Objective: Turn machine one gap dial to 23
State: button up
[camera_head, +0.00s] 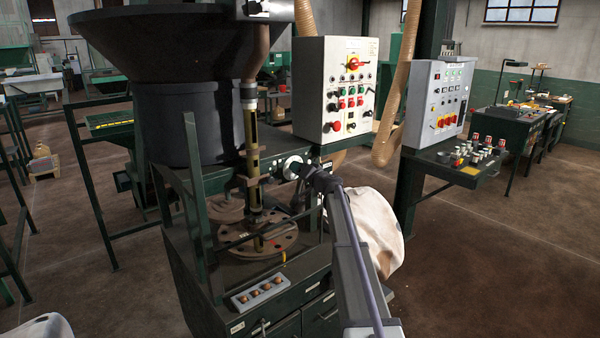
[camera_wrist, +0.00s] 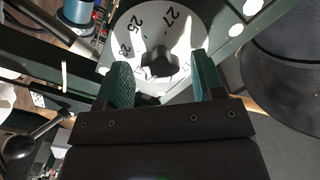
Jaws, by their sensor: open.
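The gap dial (camera_wrist: 142,28) is a white round plate with black numbers, among them 25 and 27, in the wrist view. A further number at its left edge is too small to read surely. A black knob (camera_wrist: 159,62) sits at its middle. The dial also shows in the head view (camera_head: 292,166), on the machine's green frame. My gripper (camera_wrist: 161,68) is open, with one green finger on each side of the knob. I cannot tell whether the fingers touch it. In the head view my gripper (camera_head: 308,173) is right at the dial, partly hiding it.
A large black hopper (camera_head: 170,45) stands above the machine. A white control box (camera_head: 335,88) is mounted behind the dial, and a grey panel (camera_head: 438,103) is farther right. A black ball-ended lever (camera_wrist: 35,137) is at left in the wrist view. Floor at right is clear.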

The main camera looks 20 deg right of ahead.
jog(key=c, duration=0.9)
jog(key=shift+m, duration=0.3)
jog(key=m, duration=0.9)
dwell(0.3)
jog(key=o, duration=0.9)
jog(key=shift+s, duration=0.15)
